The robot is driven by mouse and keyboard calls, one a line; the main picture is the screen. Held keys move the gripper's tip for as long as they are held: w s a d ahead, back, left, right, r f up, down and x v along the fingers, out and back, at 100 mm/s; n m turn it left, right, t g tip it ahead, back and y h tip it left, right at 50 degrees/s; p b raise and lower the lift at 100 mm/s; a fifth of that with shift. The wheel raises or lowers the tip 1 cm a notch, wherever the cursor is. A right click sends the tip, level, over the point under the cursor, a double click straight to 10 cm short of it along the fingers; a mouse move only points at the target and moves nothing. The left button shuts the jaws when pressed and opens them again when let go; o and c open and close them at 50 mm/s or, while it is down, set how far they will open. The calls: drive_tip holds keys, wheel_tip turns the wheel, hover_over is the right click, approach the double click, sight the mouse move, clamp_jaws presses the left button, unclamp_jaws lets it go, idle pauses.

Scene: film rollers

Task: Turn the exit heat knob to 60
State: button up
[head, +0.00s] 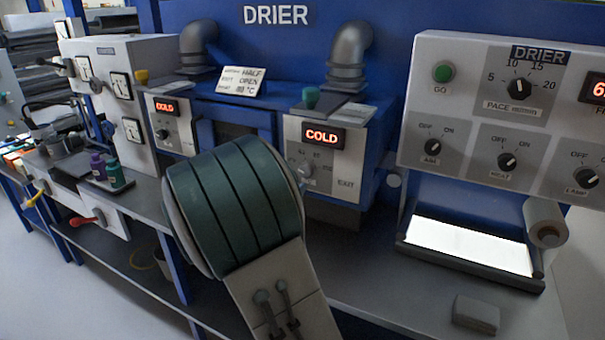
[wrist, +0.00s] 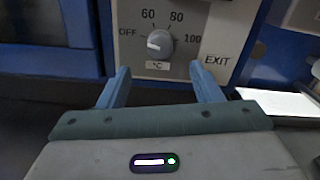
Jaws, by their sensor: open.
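The exit heat knob (wrist: 160,43) is a grey round dial in the wrist view, on a light panel marked EXIT. Around it are OFF at left, 60 and 80 above, and 100 at right. Its white mark lies toward the left, on the OFF side. My gripper (wrist: 159,70) is open, its two blue fingers apart and empty, just below the knob in the picture. Whether they touch it I cannot tell, but the knob lies beyond the tips.
A similar panel (head: 174,125) also showing COLD is to the left. The overhanging drier control box (head: 470,110) and a bright light table (head: 470,245) are at right.

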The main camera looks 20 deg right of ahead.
sight(304, 173)
drive_tip(key=x, duration=0.9)
drive_tip(key=shift+w+d+p, duration=0.1)
drive_tip(key=shift+p, duration=0.2)
drive_tip(key=shift+f, duration=0.1)
drive_tip(key=c, duration=1)
